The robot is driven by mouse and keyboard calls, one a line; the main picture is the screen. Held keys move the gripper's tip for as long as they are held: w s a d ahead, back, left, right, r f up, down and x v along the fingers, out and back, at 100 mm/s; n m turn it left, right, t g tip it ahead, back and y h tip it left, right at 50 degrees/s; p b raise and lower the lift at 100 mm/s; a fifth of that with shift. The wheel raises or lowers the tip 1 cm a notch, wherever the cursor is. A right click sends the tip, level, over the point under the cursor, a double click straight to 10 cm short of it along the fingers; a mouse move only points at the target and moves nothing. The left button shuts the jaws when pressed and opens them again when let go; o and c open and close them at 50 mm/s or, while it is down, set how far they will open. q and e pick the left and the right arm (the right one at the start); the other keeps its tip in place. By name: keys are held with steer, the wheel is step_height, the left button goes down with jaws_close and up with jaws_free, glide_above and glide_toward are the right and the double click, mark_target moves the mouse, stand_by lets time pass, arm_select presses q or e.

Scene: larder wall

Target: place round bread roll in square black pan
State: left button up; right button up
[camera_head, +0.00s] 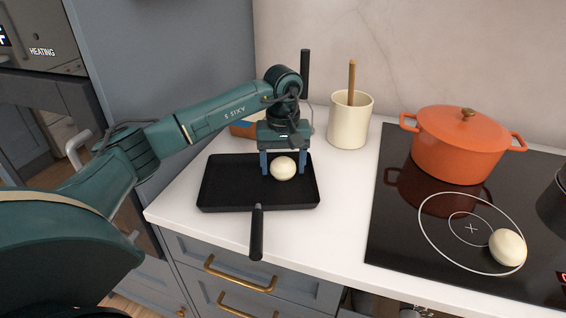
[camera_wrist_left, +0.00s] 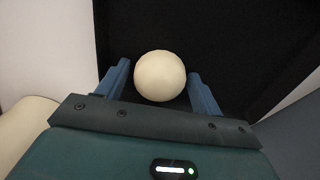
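The square black pan (camera_head: 225,185) lies on the white counter, its handle (camera_head: 257,232) pointing to the front. A pale round bread roll (camera_head: 284,169) is in the pan area, towards its right side, and seems to rest on the pan floor. My left gripper (camera_head: 284,172) points down over the pan with its blue fingers on either side of this roll. In the left wrist view the roll (camera_wrist_left: 160,76) sits between the fingers with narrow gaps, over the dark pan (camera_wrist_left: 240,45). The gripper looks open. My right gripper is not in view.
A second pale round roll (camera_head: 507,247) lies on the black cooktop (camera_head: 400,235). An orange lidded pot (camera_head: 458,150) stands behind it. A cream crock (camera_head: 349,122) with a wooden utensil stands behind the pan to the right. The counter between pan and cooktop is clear.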

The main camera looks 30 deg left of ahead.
mark_target(283, 160)
arm_select(q)
steer(key=shift+o, duration=0.7)
steer(key=shift+r, duration=0.1)
steer(key=shift+r, duration=0.25)
step_height(283, 160, up, 12)
steer(key=shift+f, duration=0.15)
